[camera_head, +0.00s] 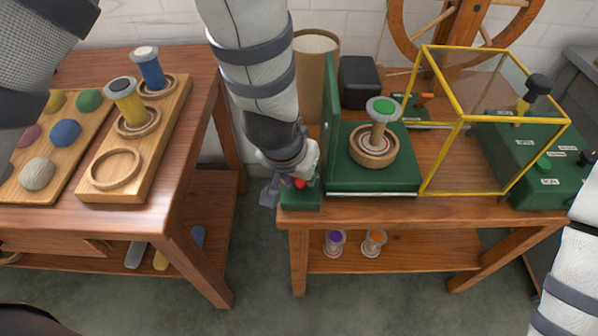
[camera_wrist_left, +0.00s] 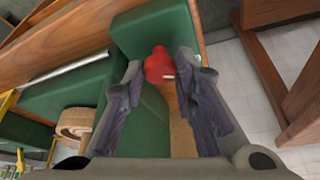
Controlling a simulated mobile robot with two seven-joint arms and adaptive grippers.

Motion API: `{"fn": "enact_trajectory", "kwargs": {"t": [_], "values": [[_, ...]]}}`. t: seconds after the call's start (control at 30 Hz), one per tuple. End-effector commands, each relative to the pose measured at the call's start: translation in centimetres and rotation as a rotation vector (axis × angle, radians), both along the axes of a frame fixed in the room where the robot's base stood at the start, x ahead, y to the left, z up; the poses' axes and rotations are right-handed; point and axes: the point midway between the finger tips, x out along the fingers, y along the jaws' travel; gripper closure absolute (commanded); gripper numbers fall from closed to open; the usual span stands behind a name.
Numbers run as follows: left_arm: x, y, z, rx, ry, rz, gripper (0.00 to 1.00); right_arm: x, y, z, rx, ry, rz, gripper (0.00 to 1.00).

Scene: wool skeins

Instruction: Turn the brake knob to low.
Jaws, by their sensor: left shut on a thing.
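A red knob (camera_wrist_left: 158,62) with a small white pointer sits on a green block (camera_wrist_left: 150,30) at the table's edge in the left wrist view. In the head view the red knob (camera_head: 300,183) shows only partly, at the front left corner of the right table. My left gripper (camera_head: 292,188) reaches down over it from above. In the left wrist view my left gripper (camera_wrist_left: 161,68) has a finger on each side of the knob and is shut on it. The pointer's label or scale cannot be read. My right gripper is out of view.
Right of my left gripper, a green upright panel (camera_head: 331,120) and a wooden bowl with a green-topped bobbin (camera_head: 381,112) stand close by. A yellow frame (camera_head: 462,118) stands farther right. A gap separates the left table (camera_head: 185,215) from the right table (camera_head: 430,208).

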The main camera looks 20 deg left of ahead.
Motion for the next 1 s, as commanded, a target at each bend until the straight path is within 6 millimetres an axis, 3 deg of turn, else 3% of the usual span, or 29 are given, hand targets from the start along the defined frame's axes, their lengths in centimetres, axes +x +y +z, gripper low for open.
{"fn": "enact_trajectory", "kwargs": {"t": [0.2,0.23,0.3,0.67,1.0], "values": [[-0.1,0.0,-0.1,0.0,0.005,0.001,1.0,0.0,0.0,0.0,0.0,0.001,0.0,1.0],[-0.1,0.0,-0.1,0.0,0.005,0.001,0.69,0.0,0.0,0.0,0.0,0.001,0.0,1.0],[-0.1,0.0,-0.1,0.0,0.005,0.001,0.54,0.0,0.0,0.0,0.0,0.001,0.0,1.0],[-0.2,0.0,0.6,0.0,0.0,-0.001,0.54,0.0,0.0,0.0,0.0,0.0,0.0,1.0],[-3.4,0.3,8.6,0.001,-0.006,-0.002,0.54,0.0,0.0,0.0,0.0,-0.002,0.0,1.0]]}}
